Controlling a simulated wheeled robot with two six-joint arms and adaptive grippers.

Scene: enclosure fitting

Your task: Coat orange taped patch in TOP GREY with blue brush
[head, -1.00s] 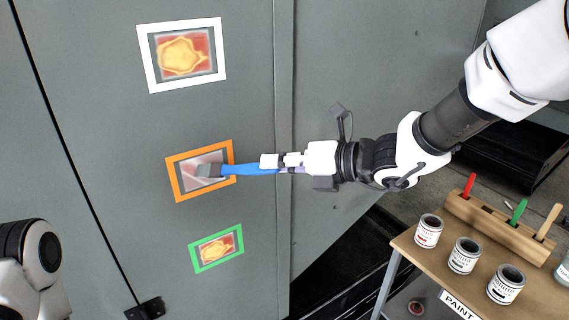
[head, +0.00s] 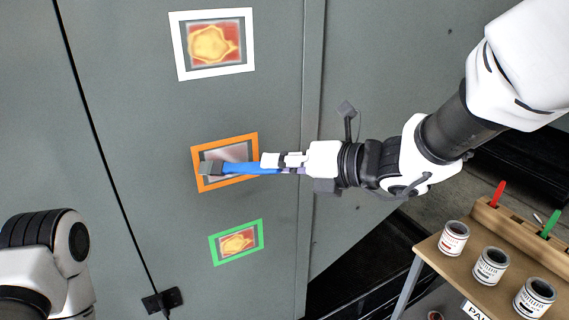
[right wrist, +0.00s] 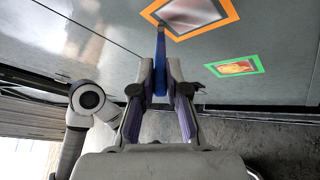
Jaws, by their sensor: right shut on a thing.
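The orange taped patch (head: 237,152) is on the grey cabinet door, between the white and green ones. Its visible inside is mostly grey with a faint pinkish smear; the brush hides its lower part. My right gripper (head: 271,161) is shut on the blue brush (head: 245,169), right of the patch. The brush's grey head (head: 211,168) lies over the lower left of the patch; I cannot tell whether it touches. The right wrist view shows the gripper (right wrist: 161,72) around the blue handle (right wrist: 160,70). The TOP GREY can cannot be told apart by label. My left gripper is out of view.
A white-taped patch (head: 212,44) above and a green-taped patch (head: 238,242) below show yellow and red. Several paint cans, including one with a red label (head: 453,238), stand on a wooden cart (head: 440,262) at lower right. A rack holds red and green handles.

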